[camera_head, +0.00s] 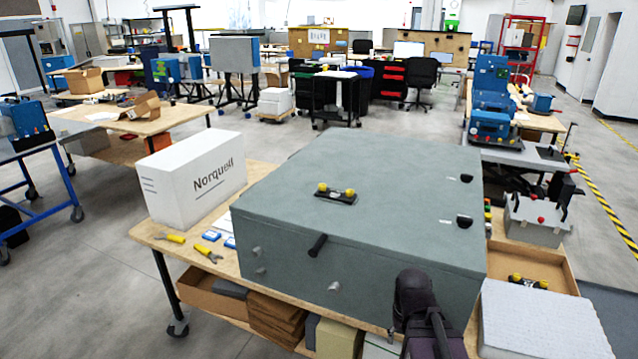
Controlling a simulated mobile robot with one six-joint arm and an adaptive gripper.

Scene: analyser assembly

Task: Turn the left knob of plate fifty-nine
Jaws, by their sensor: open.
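A second black plate with yellow knobs (528,282) lies in a shallow wooden tray at the right. No number is readable on either plate, so I cannot tell which is plate fifty-nine. A dark part of my arm shows at the bottom, in front of the cabinet's lower right. The fingers of my gripper do not show.
A white "Norquell" box (195,180) stands left of the cabinet on the wooden table (150,232). Yellow-handled tools (207,253) lie before it. A grey box (535,218) with red knobs stands right.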

